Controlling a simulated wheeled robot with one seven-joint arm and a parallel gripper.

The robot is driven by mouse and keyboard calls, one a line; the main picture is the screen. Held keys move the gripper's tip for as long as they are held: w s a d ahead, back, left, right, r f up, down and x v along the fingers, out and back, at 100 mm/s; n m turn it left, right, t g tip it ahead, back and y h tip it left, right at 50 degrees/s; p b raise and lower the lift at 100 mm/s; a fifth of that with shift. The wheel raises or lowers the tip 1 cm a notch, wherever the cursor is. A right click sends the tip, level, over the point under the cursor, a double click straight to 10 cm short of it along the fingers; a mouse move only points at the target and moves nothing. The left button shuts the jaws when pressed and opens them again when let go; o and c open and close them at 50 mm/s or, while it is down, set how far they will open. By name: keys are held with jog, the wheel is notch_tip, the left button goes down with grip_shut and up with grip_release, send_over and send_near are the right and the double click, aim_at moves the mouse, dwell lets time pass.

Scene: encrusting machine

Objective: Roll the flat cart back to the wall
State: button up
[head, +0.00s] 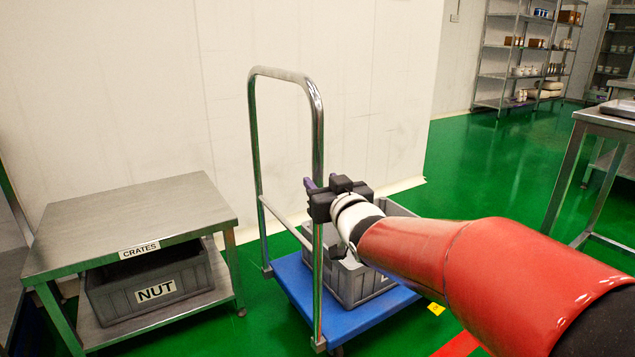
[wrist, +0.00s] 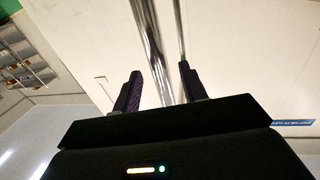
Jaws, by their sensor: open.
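The flat cart has a blue deck (head: 372,325) and an upright metal push handle (head: 318,135) on its left side. A grey crate (head: 352,282) stands on the deck, partly hidden by my arm. My gripper (head: 309,183) is at the right post of the handle, at about half its height. In the wrist view my gripper (wrist: 158,90) is open, with its two dark fingers apart. Metal posts of the handle (wrist: 150,40) show beyond and between the fingers. I cannot tell whether a finger touches the post.
The white wall (head: 370,90) stands behind the cart. A steel table (head: 130,215) labelled CRATES is at the left, with a grey NUT crate (head: 150,288) on its lower shelf. Another steel table (head: 603,122) is at the right. Green floor (head: 480,180) is clear toward the back shelves (head: 525,60).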

aim_at(320, 179)
jog(key=shift+x, duration=1.9)
grip_shut()
